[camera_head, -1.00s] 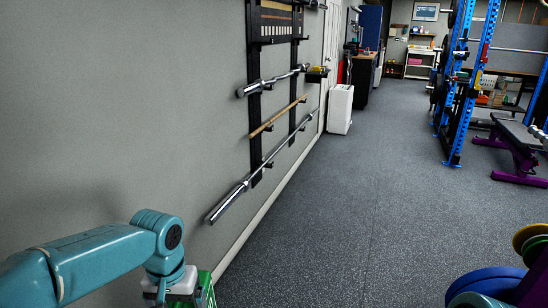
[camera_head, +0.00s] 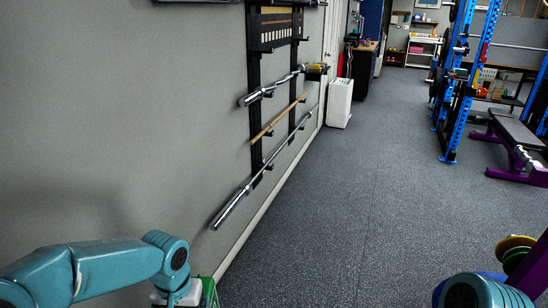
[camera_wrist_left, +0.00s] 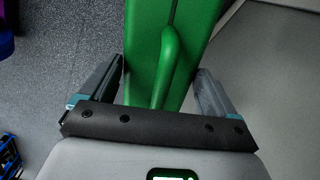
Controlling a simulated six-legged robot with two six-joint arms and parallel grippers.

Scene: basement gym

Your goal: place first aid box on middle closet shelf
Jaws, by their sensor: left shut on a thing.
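The first aid box (camera_head: 209,291) is a green case at the bottom left of the head view, mostly cut off by the frame edge. In the left wrist view its green body (camera_wrist_left: 146,35) and raised handle fill the top middle. My left gripper (camera_wrist_left: 163,68) has a finger on each side of the box and is shut on it. My right gripper is out of view. I cannot make out a closet shelf.
A wall rack with bars (camera_head: 257,158) runs along the left wall. A white bin (camera_head: 339,103) stands beside a dark cabinet (camera_head: 364,68) farther back. A blue power rack (camera_head: 462,105) and a bench (camera_head: 517,132) stand right. The middle floor is clear.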

